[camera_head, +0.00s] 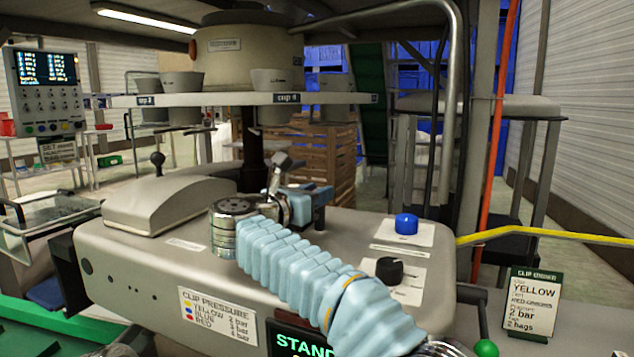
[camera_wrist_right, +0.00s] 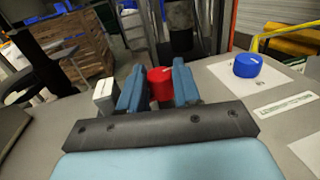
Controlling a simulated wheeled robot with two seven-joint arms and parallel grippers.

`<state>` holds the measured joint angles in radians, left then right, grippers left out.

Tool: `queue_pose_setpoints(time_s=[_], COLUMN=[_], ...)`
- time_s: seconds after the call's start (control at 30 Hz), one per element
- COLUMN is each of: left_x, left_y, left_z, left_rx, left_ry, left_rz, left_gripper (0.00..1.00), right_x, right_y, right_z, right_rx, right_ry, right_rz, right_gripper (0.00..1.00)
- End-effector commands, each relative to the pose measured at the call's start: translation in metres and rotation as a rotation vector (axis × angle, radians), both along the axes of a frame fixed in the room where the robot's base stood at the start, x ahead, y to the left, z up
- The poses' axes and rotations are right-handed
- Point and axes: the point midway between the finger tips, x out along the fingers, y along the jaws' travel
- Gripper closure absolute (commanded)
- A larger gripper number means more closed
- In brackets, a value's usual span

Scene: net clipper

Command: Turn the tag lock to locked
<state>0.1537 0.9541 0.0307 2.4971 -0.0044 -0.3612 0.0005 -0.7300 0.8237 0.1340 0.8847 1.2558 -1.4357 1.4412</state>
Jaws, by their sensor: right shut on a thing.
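My right gripper (camera_head: 322,207) reaches over the grey machine housing (camera_head: 150,255), with its sleeved arm coming up from the lower right. In the right wrist view its blue fingers (camera_wrist_right: 158,90) are shut on a red knob (camera_wrist_right: 160,84), one finger on each side. A small pale mark shows on top of the red knob. I cannot read a tag lock label beside it. In the head view the red knob is hidden by the gripper. My left gripper is not in view.
A blue knob (camera_head: 406,224) stands on a white plate to the right of the gripper, also in the wrist view (camera_wrist_right: 248,65). A black knob (camera_head: 389,268) is nearer. A small white block (camera_wrist_right: 104,90) stands left of the fingers. A steel pipe (camera_head: 452,110) rises behind.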

Motion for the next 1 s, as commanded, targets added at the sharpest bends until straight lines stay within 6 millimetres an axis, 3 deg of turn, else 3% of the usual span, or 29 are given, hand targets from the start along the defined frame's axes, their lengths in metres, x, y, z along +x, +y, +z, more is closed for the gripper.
queue_pose_setpoints(time_s=[0.43,1.0], left_x=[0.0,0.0], left_y=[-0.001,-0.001], left_z=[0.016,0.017], left_rx=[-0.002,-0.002], left_ry=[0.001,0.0], left_rz=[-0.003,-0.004], left_gripper=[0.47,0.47], right_x=[0.002,0.003], right_y=[0.002,0.001], right_z=[0.001,0.001], right_rx=[0.0,-0.002], right_ry=[-0.001,-0.002], right_rz=[-0.176,-0.202], right_gripper=[0.98,0.98])
